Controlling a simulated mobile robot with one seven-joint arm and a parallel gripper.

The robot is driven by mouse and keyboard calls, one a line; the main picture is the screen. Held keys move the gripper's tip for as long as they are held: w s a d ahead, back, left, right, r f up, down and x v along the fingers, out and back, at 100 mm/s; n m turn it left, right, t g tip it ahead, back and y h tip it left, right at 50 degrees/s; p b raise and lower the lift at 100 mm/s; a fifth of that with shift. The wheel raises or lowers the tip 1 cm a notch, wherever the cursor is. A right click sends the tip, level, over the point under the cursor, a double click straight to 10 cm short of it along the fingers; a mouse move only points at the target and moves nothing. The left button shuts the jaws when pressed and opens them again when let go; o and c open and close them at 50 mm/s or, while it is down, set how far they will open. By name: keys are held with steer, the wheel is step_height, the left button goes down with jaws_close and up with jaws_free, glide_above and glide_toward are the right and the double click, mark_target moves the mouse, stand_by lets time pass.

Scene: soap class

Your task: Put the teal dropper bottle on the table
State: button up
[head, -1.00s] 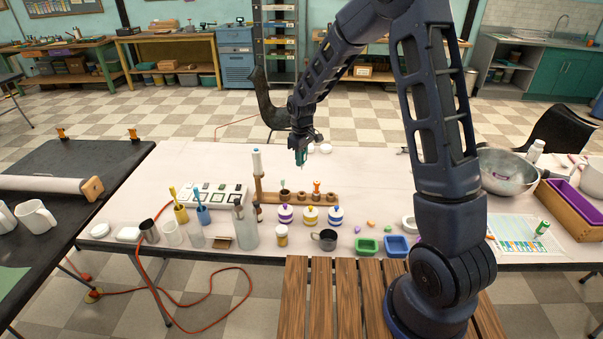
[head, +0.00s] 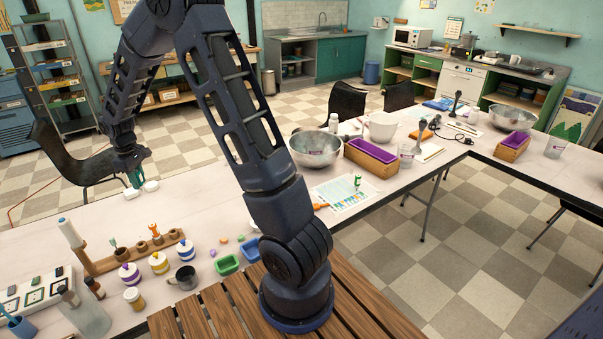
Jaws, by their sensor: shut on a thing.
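The teal dropper bottle (head: 134,179) is held in my gripper (head: 132,171), pointing down, over the far side of the pale table (head: 205,207). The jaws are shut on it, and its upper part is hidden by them. It is small in this view, and I cannot tell its exact height above the tabletop. Two white round pieces (head: 151,186) show on the table just beside and below it.
A wooden rack (head: 134,253) with several holes stands on the near side. A metal bowl (head: 316,148) and wooden box (head: 371,160) stand right. Clear tabletop lies around the rack's far side.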

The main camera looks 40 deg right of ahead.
steer(key=w+d+m, duration=0.3)
steer(key=d, duration=1.1)
steer(key=w+d+m, duration=0.2)
steer(key=d+m, duration=0.1)
steer(key=d, duration=1.1)
steer(key=w+d+m, duration=0.2)
steer(key=w+d, duration=0.1)
steer(key=d, duration=1)
steer(key=m, duration=0.9)
glide_above(339, 182)
step_height(339, 182, down, 21)
steer(key=shift+a+r, duration=0.1)
steer(key=o, duration=1)
steer(key=shift+c, duration=0.2)
